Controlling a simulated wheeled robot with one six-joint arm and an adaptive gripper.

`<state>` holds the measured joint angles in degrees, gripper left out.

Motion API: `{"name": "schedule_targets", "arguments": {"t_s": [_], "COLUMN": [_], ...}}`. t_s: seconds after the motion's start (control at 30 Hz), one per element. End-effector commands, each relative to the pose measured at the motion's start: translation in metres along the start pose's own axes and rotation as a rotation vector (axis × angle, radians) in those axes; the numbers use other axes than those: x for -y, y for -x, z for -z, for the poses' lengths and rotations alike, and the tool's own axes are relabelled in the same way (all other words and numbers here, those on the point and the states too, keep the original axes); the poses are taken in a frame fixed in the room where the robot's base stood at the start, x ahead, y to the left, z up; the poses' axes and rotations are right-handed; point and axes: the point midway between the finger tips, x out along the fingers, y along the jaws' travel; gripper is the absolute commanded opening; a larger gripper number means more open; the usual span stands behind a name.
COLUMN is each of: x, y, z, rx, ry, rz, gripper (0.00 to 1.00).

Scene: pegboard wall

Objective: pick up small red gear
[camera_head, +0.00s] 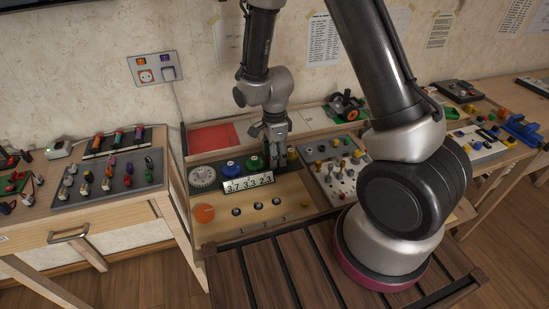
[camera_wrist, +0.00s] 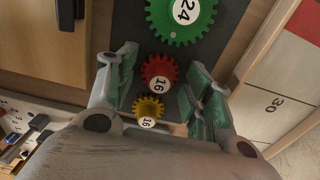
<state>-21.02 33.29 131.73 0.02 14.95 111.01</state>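The small red gear (camera_wrist: 159,72), marked 16, lies on a dark strip between my gripper's two fingers in the wrist view. My gripper (camera_wrist: 163,64) is open, with one finger on each side of the gear. Gaps show on both sides, and the gear does not look gripped. A smaller yellow gear (camera_wrist: 148,110), also marked 16, sits beside it, nearer the palm. A larger green gear (camera_wrist: 183,14), marked 24, is on the other side. In the head view my gripper (camera_head: 274,158) points down at the strip and largely hides the red gear.
A blue gear (camera_head: 231,167) and a grey dial-like gear (camera_head: 202,177) sit left of the green gear. A number display (camera_head: 248,183) stands in front. A grey board with knobs and switches (camera_head: 324,195) is at right. A red panel (camera_head: 212,138) lies behind.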

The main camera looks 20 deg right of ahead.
Motion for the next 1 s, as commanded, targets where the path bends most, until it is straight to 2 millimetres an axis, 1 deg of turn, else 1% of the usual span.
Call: {"name": "schedule_targets", "arguments": {"t_s": [0.03,0.13,0.17,0.47,0.57,0.67,0.9,1.0], "x": [0.000,0.000,0.000,0.000,0.001,0.001,0.001,0.001], "y": [0.000,0.000,0.000,0.001,0.006,0.022,0.073,0.088], "z": [0.000,0.000,0.000,0.000,0.000,0.000,0.000,-0.001], "rx": [0.000,0.000,0.000,0.000,0.001,0.002,0.002,0.001], "ry": [0.000,0.000,0.000,0.000,0.000,0.000,0.000,0.001], "rz": [0.000,0.000,0.000,0.000,0.002,0.004,0.005,0.003], "gripper": [0.38,0.20,0.17,0.17,0.17,0.17,0.17,0.17]}}
